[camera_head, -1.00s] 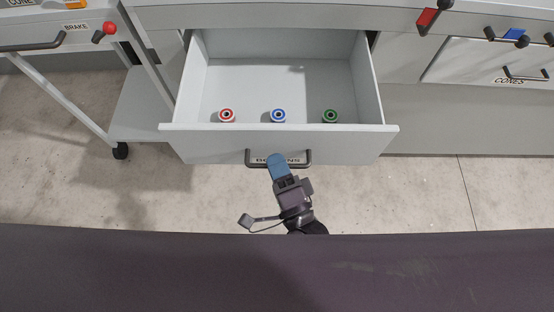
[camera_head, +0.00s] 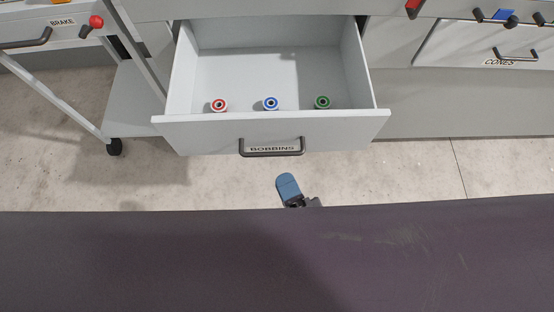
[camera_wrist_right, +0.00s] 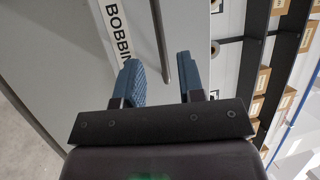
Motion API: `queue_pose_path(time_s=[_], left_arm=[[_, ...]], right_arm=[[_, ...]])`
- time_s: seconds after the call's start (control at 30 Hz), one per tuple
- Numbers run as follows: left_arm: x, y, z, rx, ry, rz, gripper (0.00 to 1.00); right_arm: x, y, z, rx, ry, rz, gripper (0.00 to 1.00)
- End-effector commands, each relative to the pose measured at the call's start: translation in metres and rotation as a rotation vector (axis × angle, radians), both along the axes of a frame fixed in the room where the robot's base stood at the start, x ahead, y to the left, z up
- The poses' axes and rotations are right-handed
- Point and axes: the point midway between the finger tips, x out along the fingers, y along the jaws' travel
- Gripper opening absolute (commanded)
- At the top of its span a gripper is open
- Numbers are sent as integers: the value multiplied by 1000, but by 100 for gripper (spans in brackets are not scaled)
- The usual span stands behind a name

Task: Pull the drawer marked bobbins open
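The drawer marked bobbins (camera_head: 205,134) stands pulled out, its inside in plain view in the head view. Its dark bar handle (camera_head: 272,153) crosses the front below the label. Red, blue and green bobbins (camera_head: 270,103) stand in a row near the drawer's front wall. My right gripper (camera_head: 287,184) is apart from the handle, on the near side of it. In the right wrist view its two blue fingers (camera_wrist_right: 163,80) are spread with nothing between them, and the handle (camera_wrist_right: 160,45) shows beyond the fingertips. My left gripper is not in view.
A dark purple surface (camera_head: 150,255) fills the bottom of the head view. A wheeled frame marked brake (camera_head: 70,30), with a red knob, stands at the left. A closed drawer marked cones (camera_head: 470,45) is at the right. Bare floor lies between.

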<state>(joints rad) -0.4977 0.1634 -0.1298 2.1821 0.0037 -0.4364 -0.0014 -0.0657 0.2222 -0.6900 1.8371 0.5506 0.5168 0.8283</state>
Motion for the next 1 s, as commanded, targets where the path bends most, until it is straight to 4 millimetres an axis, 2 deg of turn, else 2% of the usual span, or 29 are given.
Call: queue_pose_path(time_s=[0.1,0.3,1.0], left_arm=[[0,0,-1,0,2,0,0],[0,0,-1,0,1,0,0],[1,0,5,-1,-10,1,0]], right_arm=[[-16,-7,-3,-2,0,1,36],[-30,-13,-5,-1,-1,0,36],[-31,-15,-3,-19,-5,-3,36]])
